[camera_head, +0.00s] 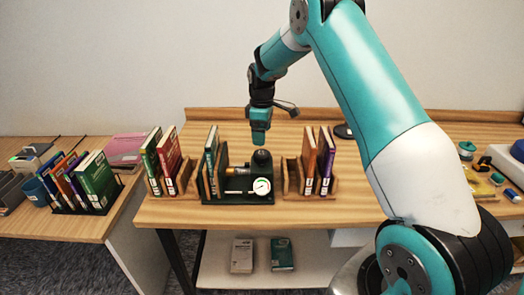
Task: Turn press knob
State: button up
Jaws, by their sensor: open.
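The press (238,197) is a dark green unit with a white round gauge on its front, standing on the wooden table between book holders. Its black knob (262,157) sits on top, towards the right side of the press. My gripper (259,138) points down just above the knob, with a small gap visible between them. It is open and holds nothing that I can see. The fingers look narrow from this side, so the space between them is hidden.
Wooden holders with upright books stand left (168,165) and right (310,165) of the press. A side table with more books (82,180) is at the left. Small yellow and blue items lie at the far right. Bare tabletop (230,128) lies behind the press.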

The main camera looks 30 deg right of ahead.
aim_at(262, 153)
notch_tip(262, 153, down, 9)
jog(key=shift+r+p, duration=0.2)
jog(key=shift+p, duration=0.85)
jog(key=c, duration=0.9)
